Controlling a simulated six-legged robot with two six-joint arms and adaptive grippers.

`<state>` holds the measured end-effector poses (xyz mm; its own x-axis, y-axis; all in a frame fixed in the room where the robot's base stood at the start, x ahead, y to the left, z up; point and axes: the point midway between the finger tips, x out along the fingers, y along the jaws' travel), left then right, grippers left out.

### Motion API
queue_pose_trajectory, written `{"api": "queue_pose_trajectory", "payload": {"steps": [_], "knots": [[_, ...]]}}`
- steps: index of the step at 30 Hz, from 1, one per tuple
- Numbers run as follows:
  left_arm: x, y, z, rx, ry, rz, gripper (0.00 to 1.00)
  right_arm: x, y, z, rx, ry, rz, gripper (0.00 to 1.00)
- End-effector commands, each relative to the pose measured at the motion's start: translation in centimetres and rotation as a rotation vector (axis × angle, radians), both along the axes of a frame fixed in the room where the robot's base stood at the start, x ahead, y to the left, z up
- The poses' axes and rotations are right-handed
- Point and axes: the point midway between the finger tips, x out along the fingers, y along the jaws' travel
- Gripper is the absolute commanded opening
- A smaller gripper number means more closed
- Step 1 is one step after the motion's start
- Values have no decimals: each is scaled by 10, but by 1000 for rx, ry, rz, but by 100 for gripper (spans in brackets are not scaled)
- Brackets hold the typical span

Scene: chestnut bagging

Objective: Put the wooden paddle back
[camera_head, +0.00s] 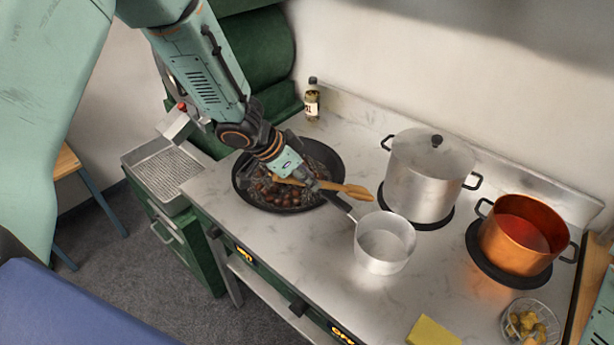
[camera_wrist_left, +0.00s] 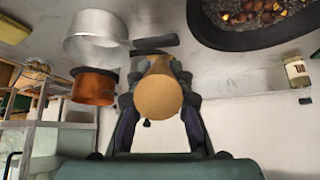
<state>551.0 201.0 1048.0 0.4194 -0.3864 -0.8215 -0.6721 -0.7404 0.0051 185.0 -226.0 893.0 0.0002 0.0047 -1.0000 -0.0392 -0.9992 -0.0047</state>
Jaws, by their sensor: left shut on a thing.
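The wooden paddle (camera_head: 346,189) is held in my left gripper (camera_head: 308,181), over the right part of the dark pan (camera_head: 240,190) with chestnuts. The pan also shows at the top right there (camera_wrist_left: 265,42). I cannot tell whether the paddle touches the pan. My right gripper is not in view.
A small saucepan (camera_head: 384,243) stands just right of the paddle, its dark handle pointing towards the pan. Behind are a lidded steel pot (camera_head: 428,175) and a copper pot (camera_head: 520,235). A bottle (camera_head: 312,101), yellow sponge (camera_head: 432,331) and glass bowl (camera_head: 530,322) are on the counter.

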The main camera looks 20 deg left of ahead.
Motion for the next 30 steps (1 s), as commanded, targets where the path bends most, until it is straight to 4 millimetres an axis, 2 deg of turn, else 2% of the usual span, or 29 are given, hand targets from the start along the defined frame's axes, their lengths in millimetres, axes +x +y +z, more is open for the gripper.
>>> {"api": "queue_pose_trajectory", "payload": {"steps": [14,15,21,23,30], "knots": [[0,0,-11,0,0,0,0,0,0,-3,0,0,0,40],[0,0,-11,-1,1,-1,22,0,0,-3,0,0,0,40],[0,0,-11,0,0,0,40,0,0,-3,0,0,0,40],[0,0,-11,0,0,0,43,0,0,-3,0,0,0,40],[0,0,-10,0,0,0,43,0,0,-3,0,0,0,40]]}}
